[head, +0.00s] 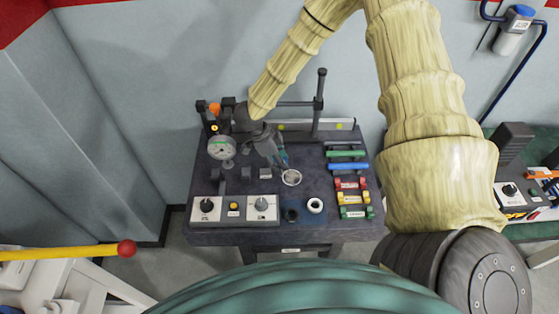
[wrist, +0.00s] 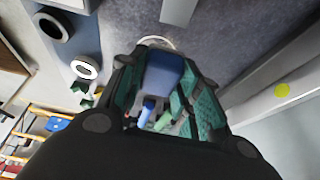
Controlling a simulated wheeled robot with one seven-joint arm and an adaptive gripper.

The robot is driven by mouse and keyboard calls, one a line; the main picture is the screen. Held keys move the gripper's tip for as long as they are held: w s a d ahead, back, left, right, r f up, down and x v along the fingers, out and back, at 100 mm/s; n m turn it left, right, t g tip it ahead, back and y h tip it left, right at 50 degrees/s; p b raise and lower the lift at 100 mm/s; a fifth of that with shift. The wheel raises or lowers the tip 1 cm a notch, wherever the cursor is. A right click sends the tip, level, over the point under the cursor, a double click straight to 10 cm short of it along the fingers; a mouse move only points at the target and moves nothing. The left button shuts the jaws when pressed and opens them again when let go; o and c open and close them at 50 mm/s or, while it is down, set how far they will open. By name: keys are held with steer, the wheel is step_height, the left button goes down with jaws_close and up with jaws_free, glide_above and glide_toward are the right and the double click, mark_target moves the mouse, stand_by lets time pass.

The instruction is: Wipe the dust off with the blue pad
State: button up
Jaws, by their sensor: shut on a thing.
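My gripper (head: 282,161) reaches down over the dark bench from the back left. It is shut on the blue pad, and only a small bit of blue shows between the fingers in the head view. In the wrist view the blue pad (wrist: 166,72) sits between the two teal-lined fingers. A round pale-rimmed dish (head: 291,178) lies on the bench right by the fingertips. Its rim (wrist: 155,41) shows just beyond the pad in the wrist view. I cannot tell whether the pad touches it. I cannot make out any dust.
The bench (head: 333,220) also holds a dial gauge (head: 221,148), two knob boxes, a white ring (head: 315,205) and a dark ring (head: 291,215). Coloured bars (head: 348,167) lie to the right. A dark post (head: 319,100) stands at the back.

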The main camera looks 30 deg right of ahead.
steer(key=shift+r, duration=1.5)
steer(key=shift+s+d, duration=0.1)
